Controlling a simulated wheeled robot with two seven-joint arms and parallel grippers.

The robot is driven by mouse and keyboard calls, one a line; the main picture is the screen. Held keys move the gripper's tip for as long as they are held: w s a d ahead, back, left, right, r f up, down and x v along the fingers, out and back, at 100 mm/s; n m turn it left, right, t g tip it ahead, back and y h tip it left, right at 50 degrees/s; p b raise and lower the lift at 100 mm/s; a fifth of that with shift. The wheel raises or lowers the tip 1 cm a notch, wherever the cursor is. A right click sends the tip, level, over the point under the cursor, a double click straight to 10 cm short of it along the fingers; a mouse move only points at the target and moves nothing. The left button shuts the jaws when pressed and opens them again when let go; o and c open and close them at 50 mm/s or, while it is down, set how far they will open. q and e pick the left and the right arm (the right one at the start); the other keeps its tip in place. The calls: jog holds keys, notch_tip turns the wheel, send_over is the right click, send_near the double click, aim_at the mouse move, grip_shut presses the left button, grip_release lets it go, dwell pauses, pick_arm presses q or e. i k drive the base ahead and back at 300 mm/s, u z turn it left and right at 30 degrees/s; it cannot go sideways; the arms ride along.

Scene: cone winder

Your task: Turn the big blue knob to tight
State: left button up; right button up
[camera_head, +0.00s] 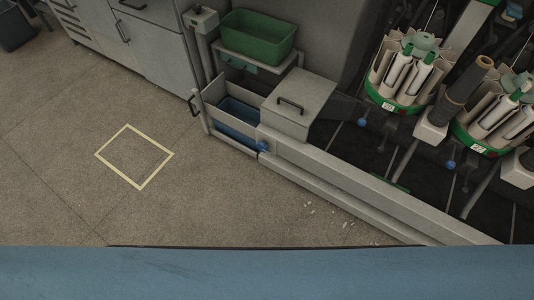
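Several small blue round parts that look like knobs show on the machine. One blue knob (264,146) is at the near end of the long grey rail, below the grey box with a handle. A second blue knob (362,122) and a third blue knob (451,164) sit below the green-rimmed units. The first looks slightly larger, but I cannot tell for certain which is the big one, nor read any marking or its turn position. Neither of my grippers is in view.
A green bin (258,37) stands on a shelf above a blue bin (239,115). The grey box (298,103) and long rail (350,178) border the floor. A yellow square (134,183) marks clear floor at left. White scraps lie near the rail.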

aim_at(263, 147)
jog(key=z, duration=0.8)
jog(key=i, duration=1)
jog(key=u, duration=2.55)
